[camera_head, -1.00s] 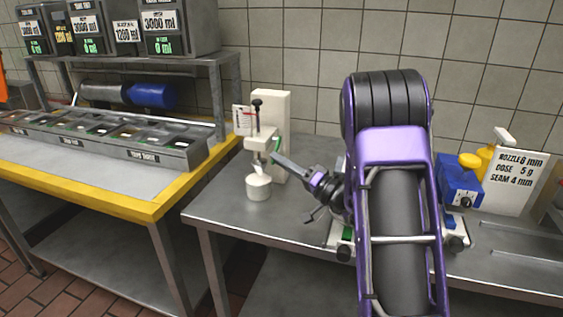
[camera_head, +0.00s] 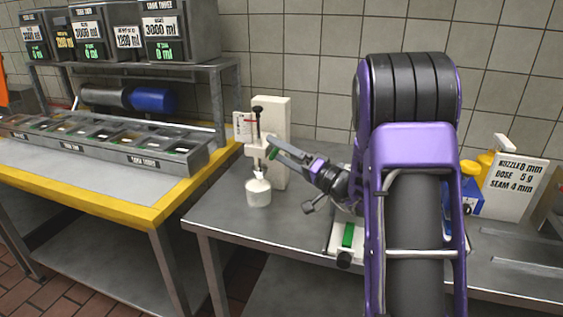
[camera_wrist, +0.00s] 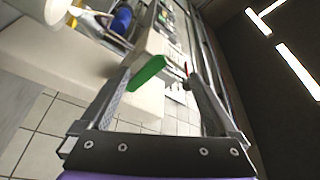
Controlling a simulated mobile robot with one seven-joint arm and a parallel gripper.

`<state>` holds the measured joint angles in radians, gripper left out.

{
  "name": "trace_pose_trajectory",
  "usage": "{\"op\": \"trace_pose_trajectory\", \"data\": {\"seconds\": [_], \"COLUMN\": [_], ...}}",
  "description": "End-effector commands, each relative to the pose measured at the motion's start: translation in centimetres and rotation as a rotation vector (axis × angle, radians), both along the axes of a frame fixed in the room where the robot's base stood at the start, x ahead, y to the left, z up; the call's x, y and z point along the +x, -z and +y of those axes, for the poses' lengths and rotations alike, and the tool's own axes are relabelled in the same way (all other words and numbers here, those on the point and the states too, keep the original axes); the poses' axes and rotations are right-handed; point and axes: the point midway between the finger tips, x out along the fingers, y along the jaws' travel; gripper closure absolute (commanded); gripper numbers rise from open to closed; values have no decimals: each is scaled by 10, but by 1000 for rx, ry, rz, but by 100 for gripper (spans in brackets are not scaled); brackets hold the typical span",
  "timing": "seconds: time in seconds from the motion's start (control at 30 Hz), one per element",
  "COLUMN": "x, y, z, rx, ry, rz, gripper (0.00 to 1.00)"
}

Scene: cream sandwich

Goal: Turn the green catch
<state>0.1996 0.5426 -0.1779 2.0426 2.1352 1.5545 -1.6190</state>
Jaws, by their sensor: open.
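The green catch (camera_head: 272,154) is on the white dispenser stand (camera_head: 272,125) in the head view, partly behind my fingers. In the wrist view the green catch (camera_wrist: 147,73) lies between my two fingers, close to the left fingertip; I cannot tell whether they touch. My gripper (camera_head: 276,146) is open at the stand, coming in from the right. It also shows in the wrist view (camera_wrist: 161,72), with the fingers spread apart and nothing clamped. A white cup (camera_head: 258,193) stands below the dispenser's nozzle on the steel table.
A yellow-edged table (camera_head: 150,213) with a row of bins (camera_head: 110,146) stands to the left. A card (camera_head: 242,126) is beside the stand. A blue and yellow device (camera_head: 470,190) and a sign (camera_head: 515,182) are to the right. The front left of the steel table is clear.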

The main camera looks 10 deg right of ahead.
Motion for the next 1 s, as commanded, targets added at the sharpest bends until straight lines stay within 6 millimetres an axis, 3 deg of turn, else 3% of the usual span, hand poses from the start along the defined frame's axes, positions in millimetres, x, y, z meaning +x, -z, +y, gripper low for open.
{"op": "trace_pose_trajectory", "data": {"seconds": [0.03, 0.33, 0.53, 0.57, 1.0], "x": [3, 3, 3, -1, -21], "y": [-36, -61, -62, -21, -15], "z": [-4, -4, -5, 0, -16], "rx": [5, 3, 4, -10, -11], "ry": [10, 9, 11, 9, 11], "rz": [-67, -68, -67, 42, 49], "gripper": [44, 44, 44, 45, 48]}}
